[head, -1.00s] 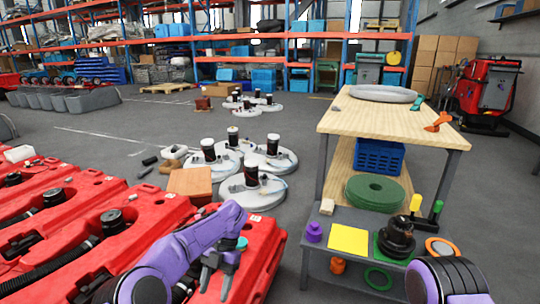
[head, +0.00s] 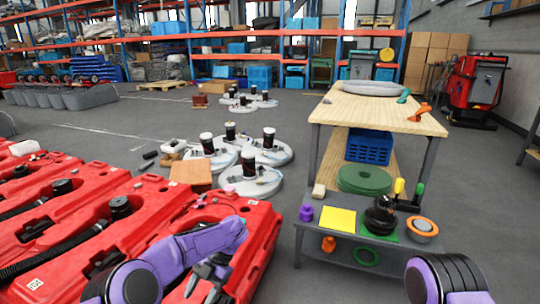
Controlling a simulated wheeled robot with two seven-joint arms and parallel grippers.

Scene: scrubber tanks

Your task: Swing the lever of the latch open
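I cannot pick out the latch or its lever for certain. The nearest red tank (head: 262,222) lies at lower left, with a black cap and hose on top. My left gripper (head: 207,285) has a purple arm and grey fingers. It is over the near part of this tank, and its fingers look apart with nothing visible between them. The arm hides part of the tank's top. Whether the fingers touch the tank cannot be told. My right arm shows only as a purple and black link at bottom right; its gripper is out of view.
A wooden table (head: 370,110) at right carries an orange tool (head: 418,112) and a grey disc (head: 370,88). Its lower grey shelf (head: 330,200) holds a yellow square, a purple knob and a black round part. White discs (head: 250,185) lie on the floor; grey floor separates tank and table.

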